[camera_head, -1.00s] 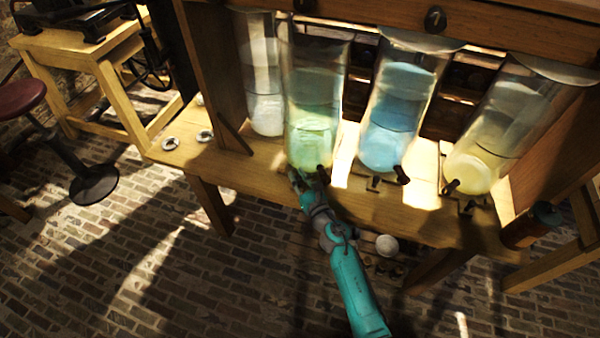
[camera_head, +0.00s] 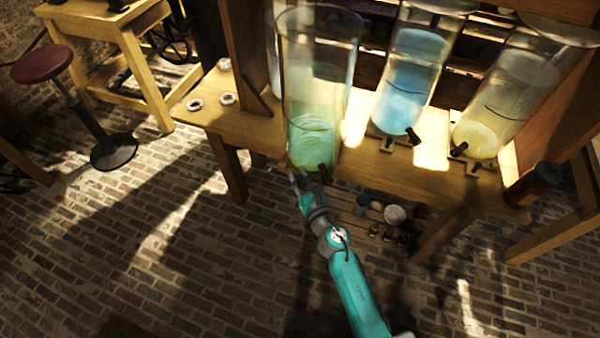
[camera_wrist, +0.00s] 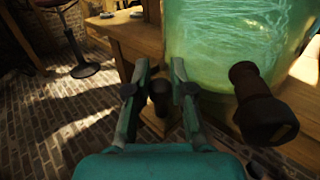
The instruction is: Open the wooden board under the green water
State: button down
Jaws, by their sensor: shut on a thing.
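The jar of green water (camera_head: 315,110) stands forward of the other jars, its base out past the bench's front edge. Its dark tap (camera_head: 324,173) points toward me and looks large in the wrist view (camera_wrist: 262,112). My gripper (camera_head: 297,174) is low at the jar's front left. In the wrist view my gripper's fingers (camera_wrist: 160,70) are close beside the green glass. The board itself is mostly hidden by jar and gripper.
A blue jar (camera_head: 408,85) and a yellow jar (camera_head: 500,105) stand back on the bench (camera_head: 225,118), with taps and small handles in front. A white ball-like thing (camera_head: 395,215) is below the bench. A red stool (camera_head: 43,64) stands left. The brick floor (camera_head: 190,270) in front is clear.

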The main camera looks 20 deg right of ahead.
jog(key=shift+s, duration=0.1)
jog(key=c, duration=1)
grip_release()
jog(key=s, duration=0.4)
jog(key=s+d, duration=0.1)
jog(key=s, duration=0.6)
jog(key=shift+s+d, duration=0.4)
jog(key=s+d+r+m+g+h, duration=0.1)
jog(key=s+r+m, duration=0.2)
jog(key=s+m, duration=1.65)
jog(key=s+r+m, duration=0.3)
jog(key=s+m, duration=0.2)
jog(key=m, duration=0.1)
jog(key=s+d+r+m+g+h, duration=0.1)
jog(key=s+r+m, duration=0.2)
jog(key=s+m, duration=0.2)
jog(key=s+d+r+m+g, duration=0.1)
jog(key=s+r+m, duration=0.2)
jog(key=s+m, duration=0.2)
jog(key=shift+s+r+m+h, duration=0.15)
jog(key=shift+s+m+h, duration=0.05)
jog(key=shift+m, duration=0.4)
jog(key=shift+s+r+m+h, duration=0.1)
jog(key=shift+s+m+h, duration=0.1)
jog(key=shift+m, duration=0.35)
